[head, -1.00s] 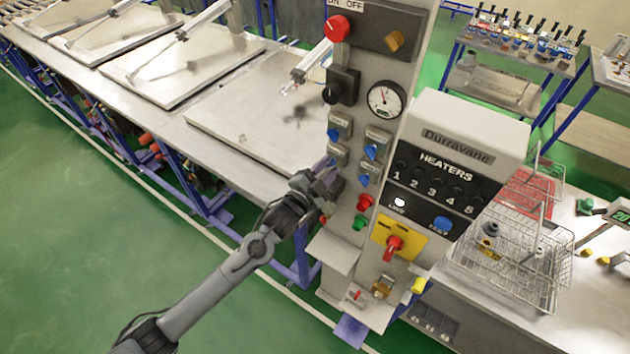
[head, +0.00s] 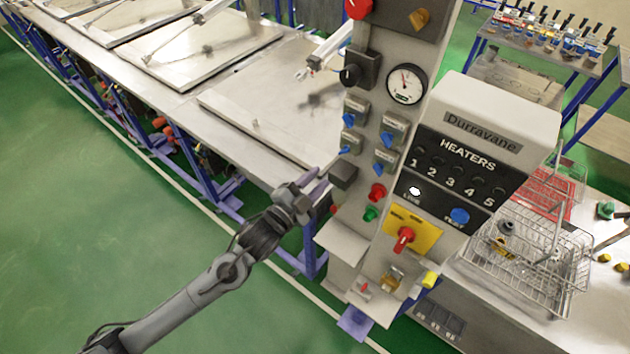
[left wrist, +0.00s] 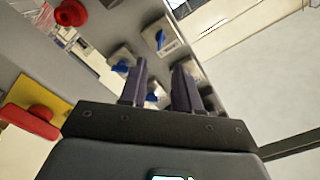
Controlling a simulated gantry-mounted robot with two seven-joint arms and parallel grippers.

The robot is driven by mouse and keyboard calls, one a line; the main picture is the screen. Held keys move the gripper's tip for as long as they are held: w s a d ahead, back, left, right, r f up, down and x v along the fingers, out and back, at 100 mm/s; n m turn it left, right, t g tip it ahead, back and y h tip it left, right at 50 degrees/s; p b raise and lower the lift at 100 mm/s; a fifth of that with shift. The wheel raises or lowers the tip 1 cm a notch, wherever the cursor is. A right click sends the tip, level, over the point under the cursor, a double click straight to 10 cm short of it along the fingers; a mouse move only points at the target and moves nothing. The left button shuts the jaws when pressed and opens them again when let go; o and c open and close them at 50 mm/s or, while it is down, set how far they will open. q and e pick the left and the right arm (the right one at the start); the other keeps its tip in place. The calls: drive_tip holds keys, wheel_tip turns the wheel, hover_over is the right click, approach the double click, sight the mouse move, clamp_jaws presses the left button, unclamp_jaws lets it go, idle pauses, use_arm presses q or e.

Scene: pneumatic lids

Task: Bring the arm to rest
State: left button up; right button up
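My left gripper (head: 312,182) is just left of the grey control column (head: 352,235), apart from its switches as far as I can tell. In the left wrist view its two dark purple fingers (left wrist: 160,88) stand apart with nothing held between them. Blue switches (left wrist: 155,38) on the panel show beyond the fingers, one partly hidden behind them. My left arm reaches in from the lower left over the green floor. My right gripper is in neither view.
The column carries a gauge (head: 405,84), a red knob on a yellow plate (head: 413,230) and a heater box (head: 480,150). A long metal table with flat lids (head: 285,115) lies behind to the left. A wire basket (head: 525,262) stands right. Open green floor (head: 90,220) lies left.

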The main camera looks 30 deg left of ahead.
use_arm(q)
drive_tip(key=s+f+n+g+y+p, duration=0.1)
drive_tip(key=s+f+n+g+p, duration=0.1)
drive_tip(key=s, duration=0.7)
drive_tip(key=s+f+n+g+y+p, duration=0.1)
drive_tip(key=s+f+n+g+p, duration=0.1)
drive_tip(key=s+g, duration=0.5)
drive_tip(key=s+f+n+g+y+p, duration=0.1)
drive_tip(key=s+n+g+p, duration=0.3)
drive_tip(key=s, duration=0.9)
drive_tip(key=shift+a+f+n+g, duration=0.3)
drive_tip(key=shift+f+n+g, duration=0.25)
drive_tip(key=shift+f, duration=0.25)
idle(0.6)
idle(0.8)
